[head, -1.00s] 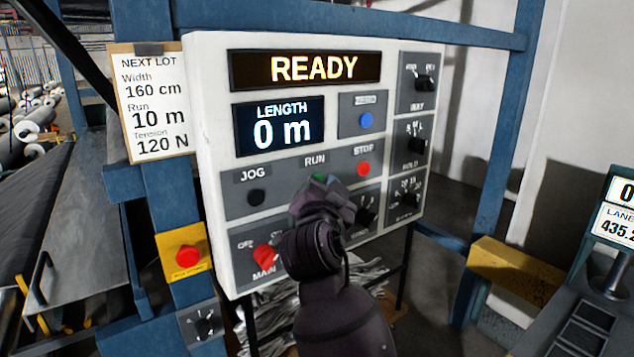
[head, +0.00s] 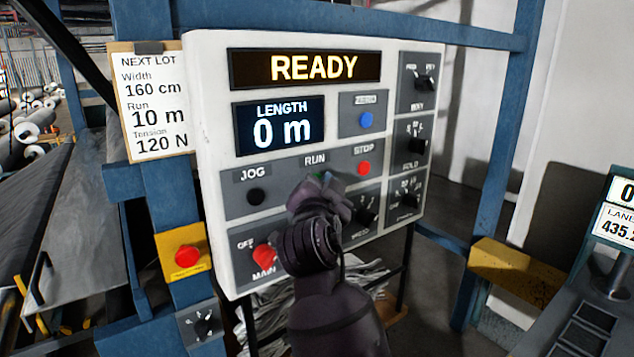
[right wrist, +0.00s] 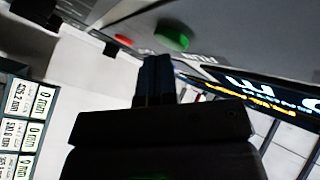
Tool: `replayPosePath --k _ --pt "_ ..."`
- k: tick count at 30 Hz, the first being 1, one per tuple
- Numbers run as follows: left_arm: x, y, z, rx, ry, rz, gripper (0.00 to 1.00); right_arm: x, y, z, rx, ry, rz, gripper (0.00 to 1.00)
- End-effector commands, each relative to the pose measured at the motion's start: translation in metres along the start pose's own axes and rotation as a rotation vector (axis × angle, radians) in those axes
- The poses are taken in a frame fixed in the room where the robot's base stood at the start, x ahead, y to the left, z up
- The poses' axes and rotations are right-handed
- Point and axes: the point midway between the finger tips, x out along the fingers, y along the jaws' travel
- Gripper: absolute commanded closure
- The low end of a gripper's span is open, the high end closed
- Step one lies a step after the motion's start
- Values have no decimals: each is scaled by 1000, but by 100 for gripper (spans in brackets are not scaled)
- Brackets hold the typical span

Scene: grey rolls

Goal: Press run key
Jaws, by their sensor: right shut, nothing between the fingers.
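The white control panel (head: 212,150) faces me, and its display (head: 306,68) reads READY. The green run key (head: 325,176) under the RUN label is mostly hidden behind my right gripper (head: 317,190) in the head view. In the right wrist view the green key (right wrist: 171,36) shows clearly, standing out from the panel. My right gripper (right wrist: 155,62) is shut and empty, its tips just short of or at the key; I cannot tell whether they touch. My left gripper is not in view.
The black jog key (head: 256,196) is left of the run key, and the red stop key (head: 363,168) is close on its right. The red main switch (head: 264,255) is below left. A red button on yellow (head: 187,256) is farther left. The length display (head: 281,125) reads 0 m.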

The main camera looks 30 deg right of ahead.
Motion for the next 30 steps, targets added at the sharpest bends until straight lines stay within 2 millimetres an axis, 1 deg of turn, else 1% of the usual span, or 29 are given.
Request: replayPosePath --k 30 --pt "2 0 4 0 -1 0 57 6 -4 4 0 0 0 100"
